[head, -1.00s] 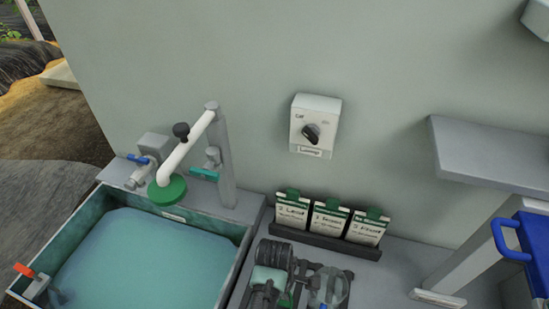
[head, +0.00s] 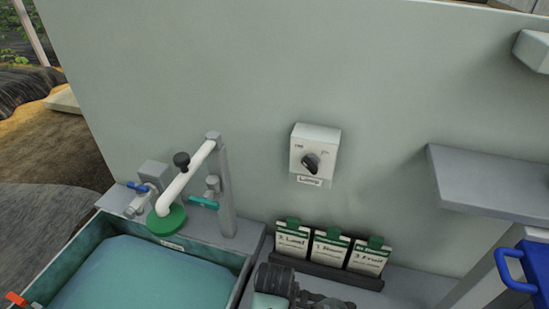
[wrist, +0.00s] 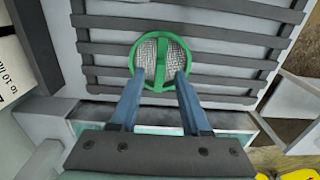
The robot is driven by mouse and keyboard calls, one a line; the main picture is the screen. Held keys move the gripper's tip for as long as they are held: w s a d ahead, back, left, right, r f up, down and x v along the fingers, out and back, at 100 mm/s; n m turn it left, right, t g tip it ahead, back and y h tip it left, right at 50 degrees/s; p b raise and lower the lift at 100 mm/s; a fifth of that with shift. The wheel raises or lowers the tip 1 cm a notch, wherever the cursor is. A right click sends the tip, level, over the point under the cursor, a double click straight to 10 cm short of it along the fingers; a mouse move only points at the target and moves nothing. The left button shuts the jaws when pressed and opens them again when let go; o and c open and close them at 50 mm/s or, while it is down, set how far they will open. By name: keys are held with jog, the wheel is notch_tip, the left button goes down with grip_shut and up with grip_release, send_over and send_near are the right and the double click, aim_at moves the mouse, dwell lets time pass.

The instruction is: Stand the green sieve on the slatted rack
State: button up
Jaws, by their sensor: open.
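The green sieve (wrist: 160,50), a round green rim with grey mesh and a green bar across it, shows in the wrist view in front of the slatted rack (wrist: 235,48). The rack has dark parallel slats on a pale surface. My gripper (wrist: 160,76) is open, its two blue fingers reaching to the near part of the sieve's rim, one on each side of the bar. I cannot tell whether the fingers touch the rim or whether the sieve rests on the slats. The head view shows neither the sieve, the rack nor my gripper.
In the head view, a water tank (head: 236,260) stands at the lower left under a white pipe with a green round end (head: 166,220). A row of cards (head: 330,246) and dark fittings are right of it.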

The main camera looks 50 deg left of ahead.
notch_tip(320, 180, up, 9)
jog(key=w+d+r+m+t+y, duration=0.1)
jog(key=w+r+m+t+y, duration=0.5)
jog(key=w+r, duration=1)
jog(key=w+d+r+m+t+h, duration=0.1)
jog(key=w+d+r+m+t, duration=0.25)
jog(key=r, duration=0.45)
jog(key=w+d+r+m+t+h, duration=0.1)
jog(key=w+d+r+m+t, duration=0.2)
jog(key=r, duration=0.5)
jog(key=s+d+r+m+t, duration=0.2)
jog(key=d+r+m+t, duration=0.15)
jog(key=r, duration=0.45)
jog(key=s+d+r+m+t, duration=0.1)
jog(key=d+r+m+t, duration=0.2)
jog(key=r, duration=0.4)
jog(key=s+d+r+m+t+h, duration=0.2)
jog(key=s+d+r+t, duration=0.2)
jog(key=s+r, duration=0.2)
jog(key=s+d+r+m+t+h, duration=0.2)
jog(key=s+r, duration=0.4)
jog(key=r, duration=0.4)
jog(key=shift+d+r+m+t, duration=0.25)
jog(key=shift+d+m+t, duration=0.45)
jog(key=shift+d+t, duration=0.45)
